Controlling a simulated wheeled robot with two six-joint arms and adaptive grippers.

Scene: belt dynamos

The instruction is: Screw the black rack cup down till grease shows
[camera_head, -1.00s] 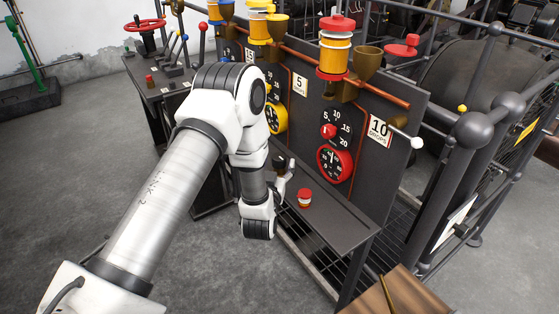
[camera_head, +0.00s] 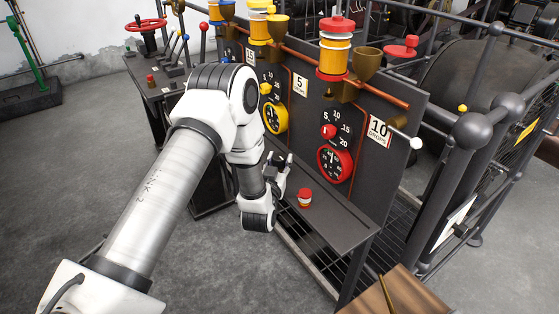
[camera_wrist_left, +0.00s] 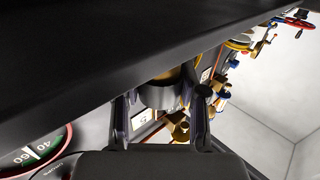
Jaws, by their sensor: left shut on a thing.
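My left gripper (camera_head: 277,170) is low in front of the dark panel, just above the shelf and left of a small red-and-white cup (camera_head: 305,198). In the left wrist view, its two fingers (camera_wrist_left: 160,122) stand on either side of a dark cylindrical cup (camera_wrist_left: 166,94), and the gripper is shut on it. This looks like the black cup; a brassy part shows at its top. In the head view it is mostly hidden by the fingers. I cannot tell how far it is screwed down or whether grease shows. My right gripper is not in view.
The panel carries a red gauge (camera_head: 334,163), a yellow gauge (camera_head: 275,116) and brass-and-yellow lubricators (camera_head: 335,50) above. The narrow shelf (camera_head: 335,230) runs along its front. Grey railings (camera_head: 455,165) stand at right. The floor (camera_head: 215,270) left of the shelf is clear.

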